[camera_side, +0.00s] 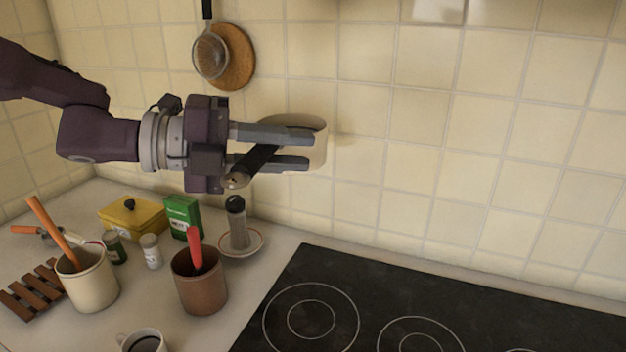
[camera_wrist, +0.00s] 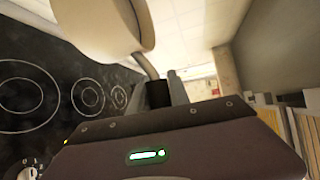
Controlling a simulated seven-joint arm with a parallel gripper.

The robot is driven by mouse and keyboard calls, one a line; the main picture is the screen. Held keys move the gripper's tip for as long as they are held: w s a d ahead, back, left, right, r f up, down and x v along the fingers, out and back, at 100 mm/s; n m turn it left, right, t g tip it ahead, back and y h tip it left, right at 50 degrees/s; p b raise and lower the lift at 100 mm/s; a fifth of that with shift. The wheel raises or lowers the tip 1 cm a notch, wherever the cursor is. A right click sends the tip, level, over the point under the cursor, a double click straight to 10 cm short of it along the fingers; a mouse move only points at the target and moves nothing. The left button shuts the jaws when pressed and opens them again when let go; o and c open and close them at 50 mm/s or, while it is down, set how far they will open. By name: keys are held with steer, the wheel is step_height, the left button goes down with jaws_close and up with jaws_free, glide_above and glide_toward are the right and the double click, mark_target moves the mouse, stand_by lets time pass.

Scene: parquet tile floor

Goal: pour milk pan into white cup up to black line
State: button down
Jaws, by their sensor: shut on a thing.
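The milk pan (camera_side: 318,147) is cream-coloured with a black handle (camera_side: 258,160). My gripper (camera_side: 309,151) is shut on the handle and holds the pan high above the counter, near the tiled wall. The fingers partly hide the pan in the side view, and I cannot tell its exact tilt or see its contents. In the wrist view the pan (camera_wrist: 100,25) fills the top, with its handle (camera_wrist: 158,93) at the fingers. A white cup (camera_side: 126,341) with a dark inside stands at the bottom edge of the side view, partly cut off. It is well below my gripper.
A brown pot (camera_side: 200,290) with a red-handled tool and a cream pot (camera_side: 92,287) stand on the counter. Behind them are a green box (camera_side: 183,216), a yellow container (camera_side: 132,219) and a grinder (camera_side: 238,225) on a saucer. A black cooktop (camera_side: 400,300) lies right, clear.

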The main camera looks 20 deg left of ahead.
steer(key=s+a+f+m+g+h, duration=0.1)
steer(key=s+a+f+m+g, duration=0.15)
steer(key=s+a, duration=0.6)
steer(key=s+a+f+m+g+h, duration=0.1)
steer(key=s+a+m+g, duration=0.25)
steer(key=a, duration=0.95)
steer(key=s+a+f+m+g+h, duration=0.15)
steer(key=s+a+g, duration=0.25)
steer(key=s+a, duration=0.45)
step_height(320, 180, down, 21)
steer(key=m+t+y, duration=0.1)
steer(key=m+y, duration=0.2)
steer(key=y, duration=0.1)
steer(key=shift+s+d+f+t+y, duration=0.15)
steer(key=shift+s+d+t+y, duration=0.1)
steer(key=shift+d+t+y, duration=0.1)
steer(key=shift+s+d+m+t+y, duration=0.25)
steer(key=shift+t+y, duration=0.1)
steer(key=shift+y, duration=0.35)
